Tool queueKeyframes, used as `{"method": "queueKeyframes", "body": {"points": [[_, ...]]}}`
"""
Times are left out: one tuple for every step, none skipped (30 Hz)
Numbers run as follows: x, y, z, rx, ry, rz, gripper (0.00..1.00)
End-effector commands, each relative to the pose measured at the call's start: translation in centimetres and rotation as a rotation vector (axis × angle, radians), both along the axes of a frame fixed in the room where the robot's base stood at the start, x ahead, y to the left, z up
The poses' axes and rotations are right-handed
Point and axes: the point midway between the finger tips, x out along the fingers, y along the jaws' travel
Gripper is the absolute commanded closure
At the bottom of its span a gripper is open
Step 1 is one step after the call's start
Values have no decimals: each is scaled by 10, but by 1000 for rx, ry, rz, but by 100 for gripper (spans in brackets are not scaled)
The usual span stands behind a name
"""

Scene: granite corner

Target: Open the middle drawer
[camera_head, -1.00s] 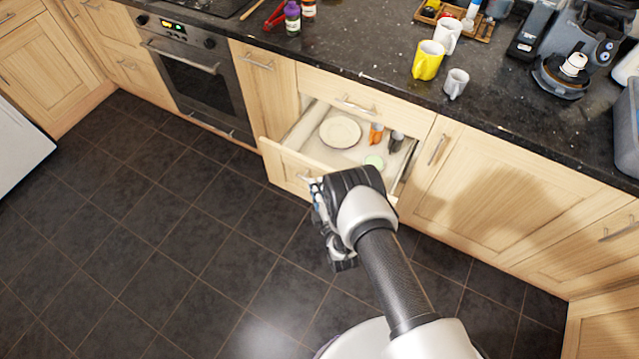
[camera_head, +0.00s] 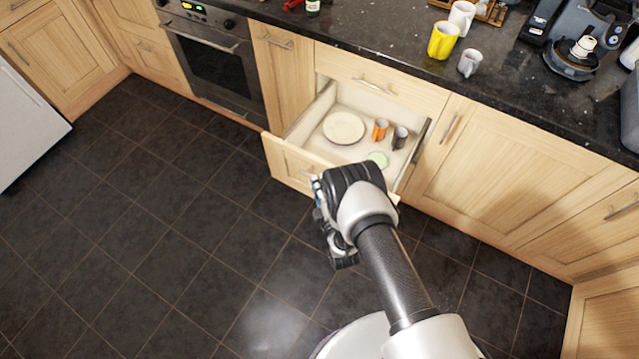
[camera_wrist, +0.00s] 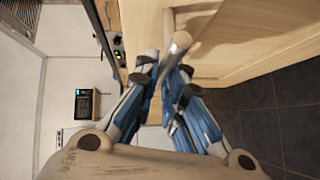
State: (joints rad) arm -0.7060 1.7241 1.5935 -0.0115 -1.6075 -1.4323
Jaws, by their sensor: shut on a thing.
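The middle drawer (camera_head: 292,165) stands pulled well out from the cabinet, below a shut upper drawer (camera_head: 385,89). Inside it are a cream plate (camera_head: 344,128), an orange cup (camera_head: 380,129), a dark grey cup (camera_head: 400,137) and a pale green round item (camera_head: 377,159). My gripper (camera_wrist: 160,75) is at the drawer front, with its fingers shut around the metal bar handle (camera_wrist: 176,48) in the wrist view. In the head view my wrist hides the fingers and part of the drawer front.
The dark counter (camera_head: 400,40) holds a yellow mug (camera_head: 443,40), a grey cup (camera_head: 470,63) and a coffee machine (camera_head: 590,35). An oven (camera_head: 212,60) is to the left. The dark tiled floor (camera_head: 150,230) in front of the drawer is clear.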

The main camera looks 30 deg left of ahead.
Motion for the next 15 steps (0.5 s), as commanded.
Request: {"method": "queueKeyframes", "body": {"points": [[0,0,0,0,0,-2,100],[0,0,0,0,0,-2,90],[0,0,0,0,0,-2,87],[0,0,0,0,0,-2,85],[0,0,0,0,0,-2,83],[0,0,0,0,0,-1,81],[0,0,0,0,0,-1,79],[0,0,0,0,0,-1,77],[0,0,0,0,0,-1,74],[0,0,0,0,0,-1,72],[0,0,0,0,0,-1,70],[0,0,0,0,0,-1,70],[0,0,0,0,0,-1,70],[0,0,0,0,0,-1,70],[0,0,0,0,0,-1,70]]}}
